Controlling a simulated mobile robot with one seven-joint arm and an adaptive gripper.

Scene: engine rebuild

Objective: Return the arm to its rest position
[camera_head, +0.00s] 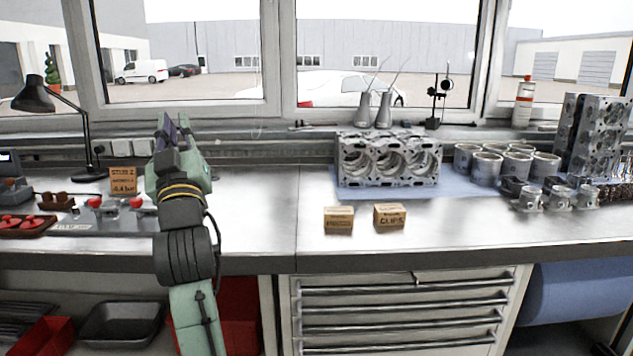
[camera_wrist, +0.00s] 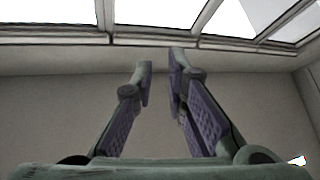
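My gripper (camera_head: 174,122) is raised above the left part of the metal workbench (camera_head: 255,215), with its fingers pointing up toward the window. In the wrist view, the two fingers of my gripper (camera_wrist: 161,75) stand a small gap apart with nothing between them. Behind the fingers are only the bare wall and the window frame. My green and dark arm rises in front of the bench edge and hides part of the bench left of centre.
An engine block (camera_head: 388,160) stands on a blue mat (camera_head: 460,187). Two small cardboard boxes, one left (camera_head: 339,220) and one right (camera_head: 389,216), sit before it. Cylinders (camera_head: 486,167) and pistons (camera_head: 530,198) are at right. A desk lamp (camera_head: 35,97) stands at left.

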